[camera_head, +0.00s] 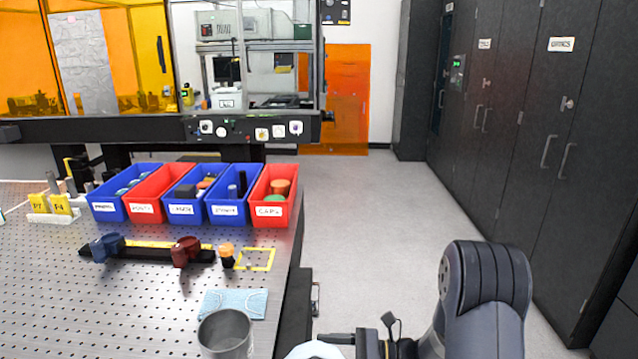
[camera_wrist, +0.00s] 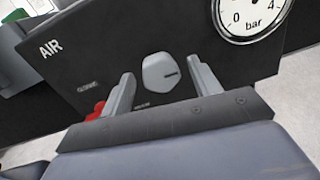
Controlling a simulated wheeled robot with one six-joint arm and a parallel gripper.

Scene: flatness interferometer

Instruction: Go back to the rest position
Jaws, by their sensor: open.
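Beyond the fingers is a dark panel marked AIR (camera_wrist: 90,65), with a light grey knob (camera_wrist: 161,73) that appears in the gap between the fingers. I cannot tell whether the fingers touch the panel. In the head view my arm (camera_head: 485,295) shows at the bottom right, beside the perforated table; the gripper's fingers are not visible there.
A pressure gauge (camera_wrist: 250,14) and a red part (camera_wrist: 96,111) are near the fingers. The perforated table (camera_head: 130,310) at left holds blue and red bins (camera_head: 270,212), a rail (camera_head: 140,254) and a grey cup (camera_head: 225,335). Dark cabinets (camera_head: 530,130) line the right; the floor (camera_head: 360,215) between is clear.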

